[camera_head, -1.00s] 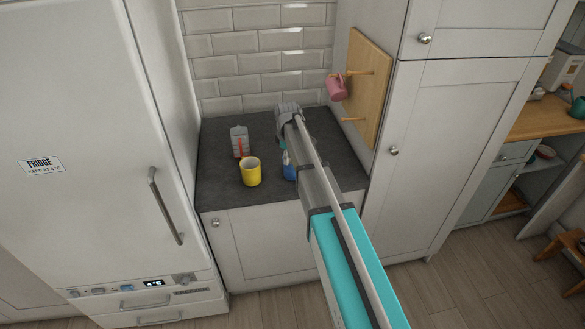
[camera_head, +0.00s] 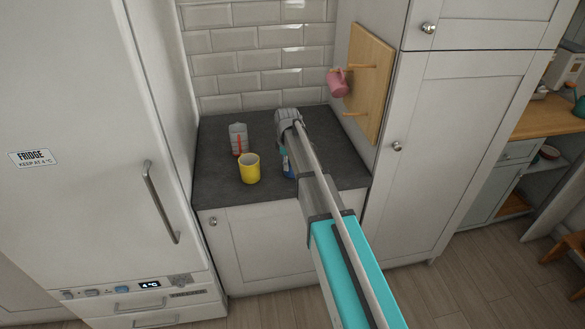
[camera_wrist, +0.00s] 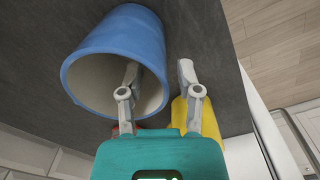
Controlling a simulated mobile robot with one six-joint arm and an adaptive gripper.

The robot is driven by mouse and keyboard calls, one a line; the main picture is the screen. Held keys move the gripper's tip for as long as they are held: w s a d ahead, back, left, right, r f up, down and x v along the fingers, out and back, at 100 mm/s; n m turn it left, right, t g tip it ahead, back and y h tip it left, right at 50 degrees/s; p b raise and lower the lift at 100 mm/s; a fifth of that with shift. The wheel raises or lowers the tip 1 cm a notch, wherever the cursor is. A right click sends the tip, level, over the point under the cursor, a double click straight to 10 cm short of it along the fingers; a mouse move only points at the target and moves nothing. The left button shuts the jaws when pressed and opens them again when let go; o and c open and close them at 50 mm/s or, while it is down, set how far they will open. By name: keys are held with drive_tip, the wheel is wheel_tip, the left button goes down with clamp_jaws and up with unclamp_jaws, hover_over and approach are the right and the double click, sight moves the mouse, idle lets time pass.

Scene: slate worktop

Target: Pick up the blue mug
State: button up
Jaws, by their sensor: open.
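The blue mug (camera_wrist: 120,40) fills the upper left of the wrist view, its pale open mouth facing my gripper. In the head view only a strip of the mug (camera_head: 287,166) shows on the worktop, beside and partly behind my arm. My gripper (camera_wrist: 158,75) is open and empty. In the wrist view one finger overlaps the mug's mouth and the other is to the right, outside the rim. I cannot tell whether the first finger is inside the mug or only in front of it. In the head view my fingertips are hidden.
A yellow mug (camera_head: 249,169) stands left of the blue one; yellow also shows behind my right finger. A clear measuring jug (camera_head: 238,139) with red marks is behind it. A pink mug (camera_head: 338,83) hangs on a wooden peg board (camera_head: 366,90). Fridge and tall cupboard flank the slate worktop (camera_head: 215,185).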

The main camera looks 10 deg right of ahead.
drive_tip(key=shift+f, duration=0.2)
idle(0.5)
clamp_jaws()
